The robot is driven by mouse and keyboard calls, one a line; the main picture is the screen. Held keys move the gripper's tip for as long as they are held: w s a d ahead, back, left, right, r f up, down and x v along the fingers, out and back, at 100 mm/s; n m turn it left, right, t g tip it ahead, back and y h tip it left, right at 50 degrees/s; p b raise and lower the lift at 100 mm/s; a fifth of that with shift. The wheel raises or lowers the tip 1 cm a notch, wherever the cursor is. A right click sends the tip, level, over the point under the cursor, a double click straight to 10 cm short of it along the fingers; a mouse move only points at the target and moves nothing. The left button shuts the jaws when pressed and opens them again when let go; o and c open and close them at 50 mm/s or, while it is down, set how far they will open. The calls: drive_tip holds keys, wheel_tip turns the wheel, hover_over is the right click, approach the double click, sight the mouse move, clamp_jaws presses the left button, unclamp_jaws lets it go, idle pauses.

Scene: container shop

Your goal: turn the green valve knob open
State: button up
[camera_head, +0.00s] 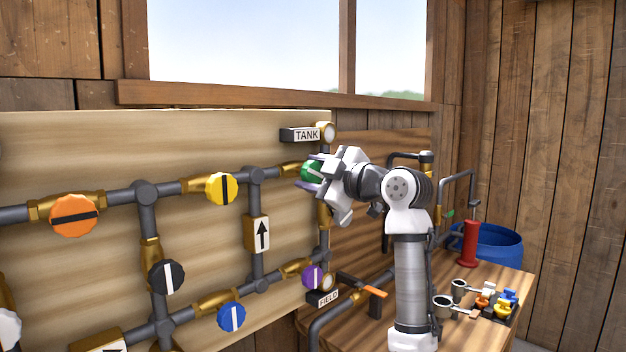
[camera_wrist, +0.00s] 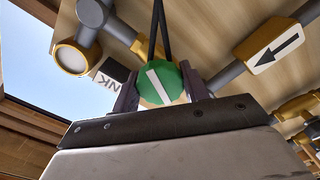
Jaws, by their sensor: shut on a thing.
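The green valve knob (camera_head: 311,170) is on the upper pipe of the wooden panel, just below the TANK sign, partly hidden by my gripper. In the wrist view the green knob (camera_wrist: 160,84) is a round disc with a white bar across its face, and the bar looks slanted there. My gripper (camera_wrist: 160,92) has one dark finger on each side of the knob and is shut on it. In the head view my gripper (camera_head: 313,174) reaches the knob from the right.
The panel holds other knobs: orange (camera_head: 74,215), yellow (camera_head: 220,188), black (camera_head: 166,277), blue (camera_head: 231,317) and purple (camera_head: 313,277). A TANK sign (camera_head: 305,135) is close above my gripper. A bench (camera_head: 466,333) with small valve parts, a red cylinder (camera_head: 469,243) and a blue barrel (camera_head: 500,243) are at right.

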drive_tip(key=n+b, duration=0.1)
drive_tip(key=n, duration=0.4)
idle(0.5)
drive_tip(key=o, duration=1)
drive_tip(key=shift+d, duration=0.1)
drive_tip(key=b+v, duration=0.4)
drive_tip(key=v, duration=0.9)
drive_tip(key=shift+s+d, duration=0.2)
drive_tip(key=shift+s, duration=0.1)
